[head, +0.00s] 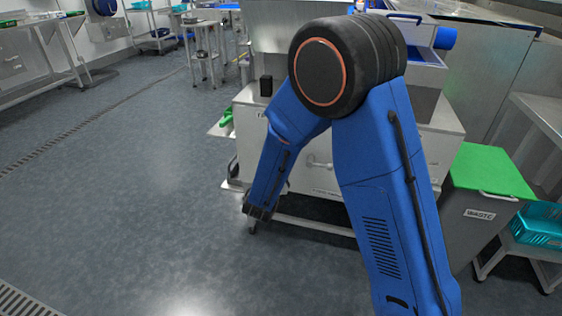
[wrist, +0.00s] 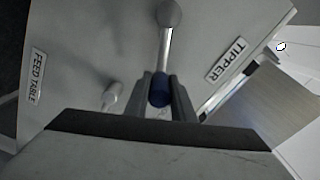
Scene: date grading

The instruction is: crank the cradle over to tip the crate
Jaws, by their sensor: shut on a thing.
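In the wrist view, a metal crank arm runs down from a round hub (wrist: 169,14) to a dark blue grip (wrist: 160,90). My gripper (wrist: 160,98) is shut on this blue grip, one finger on each side. The "TIPPER" label (wrist: 226,60) is on the panel to the right of the crank. In the head view my blue arm hides the crank and much of the cabinet (head: 445,140). Blue crate-like parts (head: 428,57) show behind the arm at the top; whether they are the crate in its cradle I cannot tell.
A second handle (wrist: 112,95) is left of my gripper, near the "FEED TABLE" label (wrist: 37,77). A green-lidded waste bin (head: 490,172) stands right of the cabinet, beside a teal basket (head: 540,223). The floor (head: 130,190) at left is clear.

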